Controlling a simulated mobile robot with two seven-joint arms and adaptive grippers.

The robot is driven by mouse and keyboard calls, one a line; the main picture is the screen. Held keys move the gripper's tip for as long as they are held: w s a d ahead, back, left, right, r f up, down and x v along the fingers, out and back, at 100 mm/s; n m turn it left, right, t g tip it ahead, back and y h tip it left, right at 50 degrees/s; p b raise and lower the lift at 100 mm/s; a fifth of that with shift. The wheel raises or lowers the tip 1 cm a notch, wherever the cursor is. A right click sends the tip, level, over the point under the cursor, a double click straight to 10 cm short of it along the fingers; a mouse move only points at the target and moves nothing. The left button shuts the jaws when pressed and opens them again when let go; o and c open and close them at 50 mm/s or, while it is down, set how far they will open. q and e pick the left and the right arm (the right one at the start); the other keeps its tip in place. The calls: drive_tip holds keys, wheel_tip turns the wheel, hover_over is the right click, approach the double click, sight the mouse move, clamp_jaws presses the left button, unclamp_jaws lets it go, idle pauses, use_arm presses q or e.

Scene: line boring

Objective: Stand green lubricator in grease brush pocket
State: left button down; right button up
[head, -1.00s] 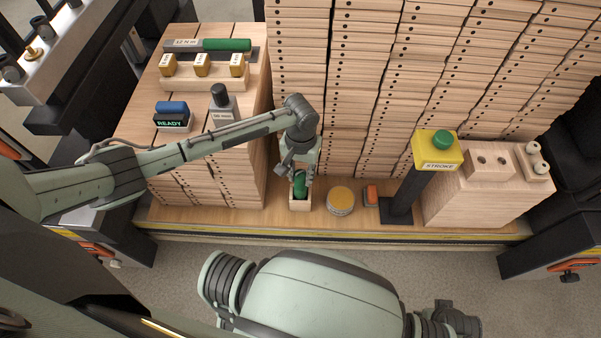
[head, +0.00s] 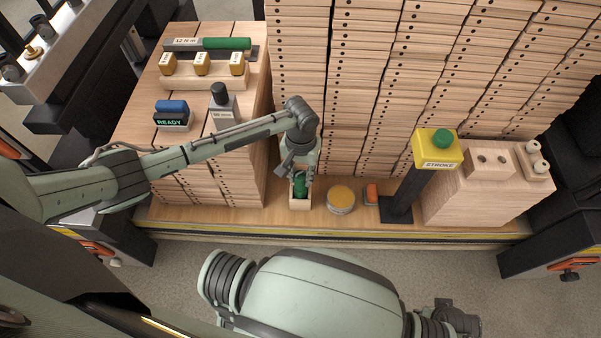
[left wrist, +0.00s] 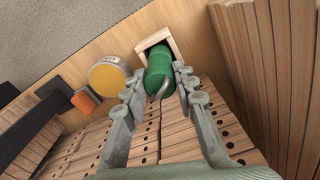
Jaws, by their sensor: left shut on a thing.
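The green lubricator (head: 300,187) is upright, with its lower end inside the mouth of a small open wooden pocket (head: 300,204) on the wooden ledge. In the left wrist view the lubricator (left wrist: 159,72) shows as a green cylinder with a small metal hook, and the pocket's wooden rim (left wrist: 153,38) is around its far end. My left gripper (head: 298,172) is above the pocket, its fingers (left wrist: 158,88) on both sides of the lubricator and shut on it. Whether the lubricator touches the pocket floor is hidden.
A round tin with a yellow top (head: 341,198) and an orange item (head: 371,193) stand right of the pocket. The yellow STROKE button box (head: 437,150) on its dark post is further right. Stacked wooden boards (head: 340,90) rise behind, and a wooden stack (head: 225,170) stands left.

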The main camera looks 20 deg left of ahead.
sight(301, 172)
use_arm(q)
drive_tip(key=shift+f, duration=0.25)
unclamp_jaws()
idle(0.5)
idle(0.4)
drive_tip(key=shift+r, duration=4.5)
drive_tip(key=shift+f, duration=2.75)
drive_tip(key=shift+r, duration=0.1)
